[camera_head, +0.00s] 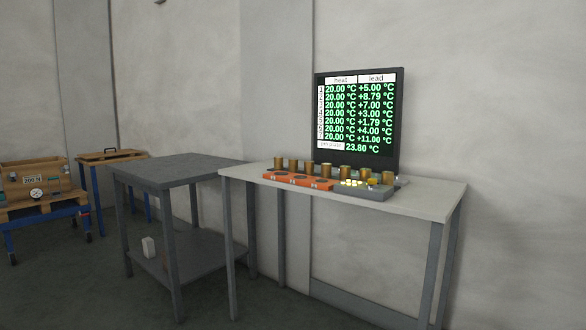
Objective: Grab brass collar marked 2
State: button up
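Several brass collars stand in a row on the light-topped table (440,196), below the display. The leftmost brass collar (278,163) is near the table's left side, and the rightmost brass collar (387,178) is near the grey box. Any numbers on the collars are too small to read, so I cannot tell which is marked 2. My gripper is not in view.
An orange block (297,179) with dark round spots and a grey box (362,190) with lit parts lie before the collars. A display (360,115) stands behind. A dark grey table (180,168) stands left; wooden carts are farther left.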

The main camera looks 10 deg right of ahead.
aim_at(293, 162)
jog(key=z, duration=0.05)
jog(key=k, duration=0.45)
jog(key=u, duration=0.75)
jog(key=i, duration=1.8)
jog(key=u, duration=0.05)
